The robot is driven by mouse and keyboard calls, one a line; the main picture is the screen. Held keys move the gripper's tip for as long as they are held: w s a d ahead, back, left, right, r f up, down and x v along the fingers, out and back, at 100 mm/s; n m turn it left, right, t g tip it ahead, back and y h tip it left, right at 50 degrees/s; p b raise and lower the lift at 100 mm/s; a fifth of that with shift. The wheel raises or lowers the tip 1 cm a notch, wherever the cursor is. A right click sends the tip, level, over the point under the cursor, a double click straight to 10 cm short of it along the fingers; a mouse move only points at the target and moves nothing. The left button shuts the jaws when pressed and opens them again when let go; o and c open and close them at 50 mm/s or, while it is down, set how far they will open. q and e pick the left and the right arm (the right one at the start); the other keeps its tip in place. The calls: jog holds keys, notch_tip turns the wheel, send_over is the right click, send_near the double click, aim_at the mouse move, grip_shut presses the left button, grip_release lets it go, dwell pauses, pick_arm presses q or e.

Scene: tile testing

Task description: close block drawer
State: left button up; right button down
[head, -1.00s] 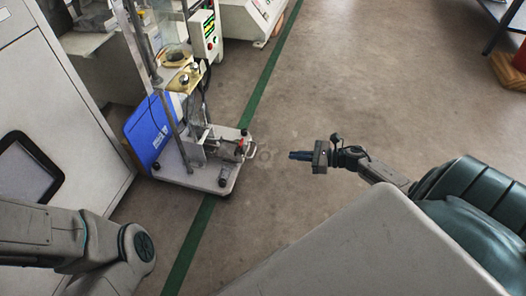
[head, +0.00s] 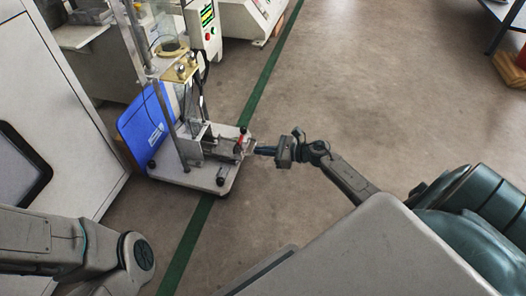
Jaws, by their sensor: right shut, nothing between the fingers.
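The testing rig with the block drawer stands left of centre on a wheeled base plate (head: 210,178). The drawer (head: 222,147) is a small metal part low on the rig, with a red piece by its right end; how far it is open is too small to tell. My right gripper (head: 256,150) is shut and empty, with its fingertips at the right end of the drawer, by its handle; I cannot tell whether they touch. My left arm shows at the lower left, and its gripper is out of view.
A blue panel (head: 146,127) leans behind the rig's left side. A large grey cabinet (head: 70,100) stands at the left. A control box (head: 204,30) is at the back. The floor to the right (head: 400,100) is clear.

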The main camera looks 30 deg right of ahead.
aim_at(231, 150)
jog(key=x, duration=0.3)
jog(key=r+x, duration=0.1)
jog(key=x, duration=0.3)
jog(key=r+b+x, duration=0.1)
jog(key=x, duration=0.3)
jog(key=shift+w+a+r, duration=0.1)
jog(key=shift+w+r, duration=0.05)
jog(key=shift+w, duration=0.2)
jog(key=shift+w+a, duration=0.1)
jog(key=shift+w, duration=0.1)
jog(key=shift+r, duration=0.15)
